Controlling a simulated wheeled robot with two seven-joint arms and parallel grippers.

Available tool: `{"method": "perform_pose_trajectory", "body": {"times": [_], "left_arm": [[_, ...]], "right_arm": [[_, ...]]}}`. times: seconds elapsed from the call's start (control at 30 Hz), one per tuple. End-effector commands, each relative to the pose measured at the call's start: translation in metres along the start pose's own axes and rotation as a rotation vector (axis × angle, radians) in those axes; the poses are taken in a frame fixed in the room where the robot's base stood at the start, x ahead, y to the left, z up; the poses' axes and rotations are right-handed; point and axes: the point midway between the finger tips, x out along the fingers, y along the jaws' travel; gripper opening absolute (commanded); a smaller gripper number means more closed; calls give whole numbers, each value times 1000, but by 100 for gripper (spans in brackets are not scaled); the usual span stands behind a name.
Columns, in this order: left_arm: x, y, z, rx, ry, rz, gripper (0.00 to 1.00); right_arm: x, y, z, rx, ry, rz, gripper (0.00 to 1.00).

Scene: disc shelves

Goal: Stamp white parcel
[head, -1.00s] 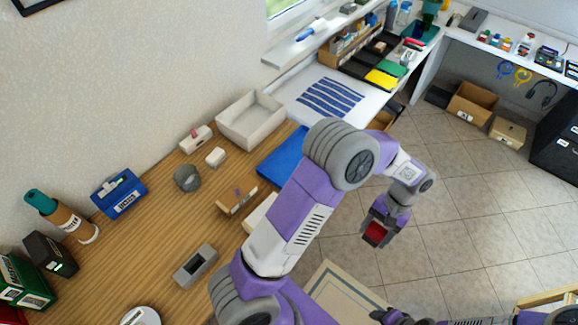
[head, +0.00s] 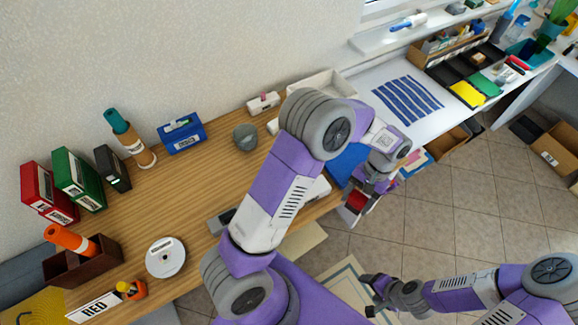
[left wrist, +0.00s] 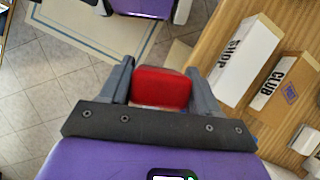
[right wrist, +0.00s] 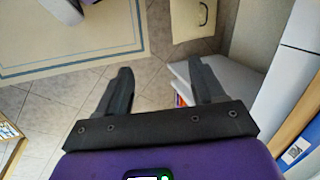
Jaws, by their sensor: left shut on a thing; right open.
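My left gripper (left wrist: 160,92) is shut on a red block (left wrist: 162,86) and holds it in the air beside the wooden table's edge. It also shows in the head view (head: 357,198), with the red block (head: 355,202) below it. A white box marked SHOP (left wrist: 245,58), which looks like the white parcel, lies on the table to the right of the gripper in the left wrist view. In the head view its white side (head: 318,189) shows partly behind my left arm. My right gripper (right wrist: 163,85) is open and empty above the floor.
A brown box marked CLUB (left wrist: 286,84) with a purple mark lies beside the white box. A grey block (head: 219,219), a white disc (head: 166,257) and a grey cup (head: 245,137) stand on the table. Several binders (head: 79,178) stand at the left. Tiled floor (head: 430,215) is open at right.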

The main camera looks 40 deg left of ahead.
Motion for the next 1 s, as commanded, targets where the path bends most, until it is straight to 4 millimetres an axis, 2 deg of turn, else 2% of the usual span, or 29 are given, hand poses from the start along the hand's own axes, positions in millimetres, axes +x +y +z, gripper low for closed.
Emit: {"method": "perform_pose_trajectory", "body": {"times": [0.03,0.1,0.3,0.4,0.57,0.77,1.0], "left_arm": [[-10,-14,7,37,6,-20,42],[-19,-39,17,120,13,-62,42],[-39,-108,46,381,10,-183,42],[-43,-129,56,475,2,-222,42],[-42,-143,62,542,-8,-248,42],[-30,-143,56,544,-9,-249,42],[-7,-143,45,543,-7,-249,42]], "right_arm": [[-12,-4,0,1,0,0,76],[-26,-9,1,1,1,0,85],[-59,-22,2,1,1,0,85],[-68,-25,3,1,1,0,85],[-70,-26,3,1,1,0,85],[-59,-22,2,1,1,0,85],[-40,-15,2,1,1,0,85]]}}
